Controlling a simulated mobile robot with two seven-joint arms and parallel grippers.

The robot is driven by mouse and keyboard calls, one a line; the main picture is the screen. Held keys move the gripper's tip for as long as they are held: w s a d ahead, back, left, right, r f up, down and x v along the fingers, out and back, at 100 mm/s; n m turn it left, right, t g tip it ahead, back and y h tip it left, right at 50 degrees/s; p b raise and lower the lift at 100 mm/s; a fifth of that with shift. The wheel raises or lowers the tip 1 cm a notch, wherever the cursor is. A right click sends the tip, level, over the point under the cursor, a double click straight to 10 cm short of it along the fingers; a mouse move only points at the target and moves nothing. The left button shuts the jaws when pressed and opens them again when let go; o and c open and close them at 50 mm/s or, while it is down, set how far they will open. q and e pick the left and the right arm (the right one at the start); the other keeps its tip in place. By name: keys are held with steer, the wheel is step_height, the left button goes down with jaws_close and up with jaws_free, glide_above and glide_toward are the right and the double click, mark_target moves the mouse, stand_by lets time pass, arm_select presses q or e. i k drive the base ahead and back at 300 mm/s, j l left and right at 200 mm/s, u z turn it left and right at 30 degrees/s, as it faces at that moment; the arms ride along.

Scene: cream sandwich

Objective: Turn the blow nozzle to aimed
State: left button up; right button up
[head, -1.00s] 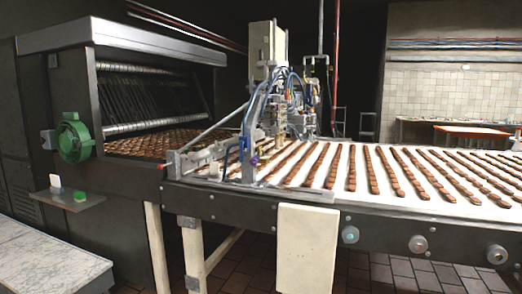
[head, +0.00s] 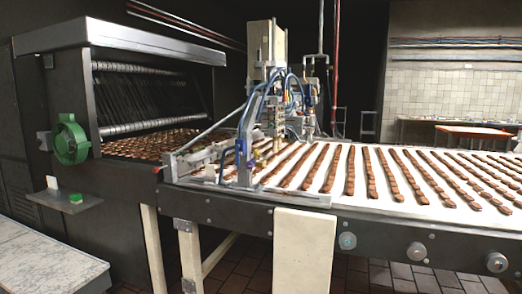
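I cannot make out the blow nozzle for certain in the head view. A cluster of metal fittings with blue hoses (head: 291,92) stands over the left end of the white conveyor belt (head: 338,180), and small parts in it are too fine to tell apart. A green round blower-like housing (head: 71,139) is fixed to the front of the dark machine at the left. Neither of my grippers shows in the view.
The dark machine (head: 120,190) with an open front holds brown biscuits (head: 150,145). Rows of brown biscuits lie along the belt. A marble-topped table (head: 50,262) stands at the lower left.

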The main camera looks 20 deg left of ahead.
mark_target(256, 151)
steer(key=i+l+u, duration=0.4)
steer(key=i+l, duration=0.75)
